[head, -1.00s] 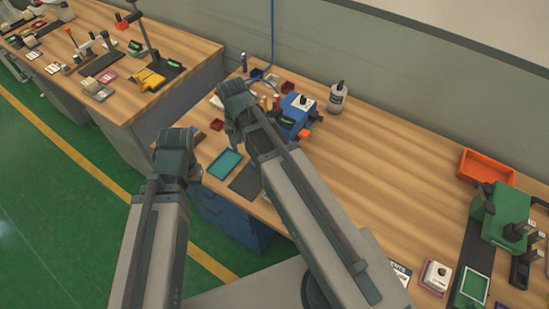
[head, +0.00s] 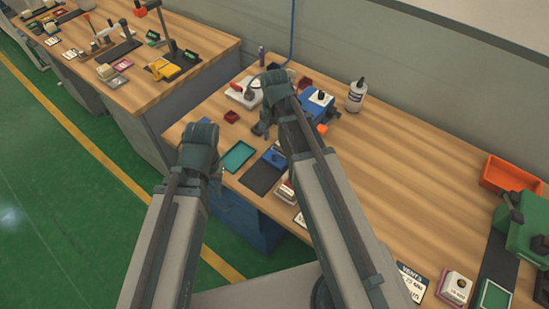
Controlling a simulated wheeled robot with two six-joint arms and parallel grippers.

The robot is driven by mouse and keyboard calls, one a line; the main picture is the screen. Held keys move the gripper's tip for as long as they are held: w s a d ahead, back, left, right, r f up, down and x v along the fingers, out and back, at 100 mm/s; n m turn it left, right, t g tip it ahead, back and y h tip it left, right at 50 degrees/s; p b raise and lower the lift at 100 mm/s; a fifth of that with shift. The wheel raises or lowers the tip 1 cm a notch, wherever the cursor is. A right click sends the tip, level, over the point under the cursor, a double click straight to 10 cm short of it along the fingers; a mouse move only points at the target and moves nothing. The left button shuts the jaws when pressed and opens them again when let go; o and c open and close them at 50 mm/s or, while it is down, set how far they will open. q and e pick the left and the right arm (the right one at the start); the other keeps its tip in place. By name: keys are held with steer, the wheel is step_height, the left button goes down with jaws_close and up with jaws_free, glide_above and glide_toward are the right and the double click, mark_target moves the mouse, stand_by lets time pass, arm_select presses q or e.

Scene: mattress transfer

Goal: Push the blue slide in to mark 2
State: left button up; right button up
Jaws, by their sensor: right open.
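A blue fixture (head: 316,104) with a white top plate and black knob stands on the near wooden bench, right of my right arm's end. A small blue block (head: 275,158) sits on a dark strip (head: 261,177) in front of it, partly hidden by my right arm. I cannot tell which blue part is the slide, and no mark 2 is readable. My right gripper (head: 262,128) points down over the bench, open, left of the blue fixture and apart from it. My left gripper (head: 217,172) is mostly hidden behind its own wrist, near the bench's front edge.
A teal tray (head: 238,156) lies near the front edge. A bottle (head: 356,96) stands behind the blue fixture. An orange bin (head: 508,176) and green fixture (head: 525,222) are at the right. The bench middle is clear. Another bench (head: 165,95) stands at the left.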

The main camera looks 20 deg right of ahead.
mark_target(275, 152)
step_height(275, 152, down, 9)
steer(key=b, duration=0.8)
steer(key=shift+c, duration=0.4)
jaws_close()
stand_by(0.7)
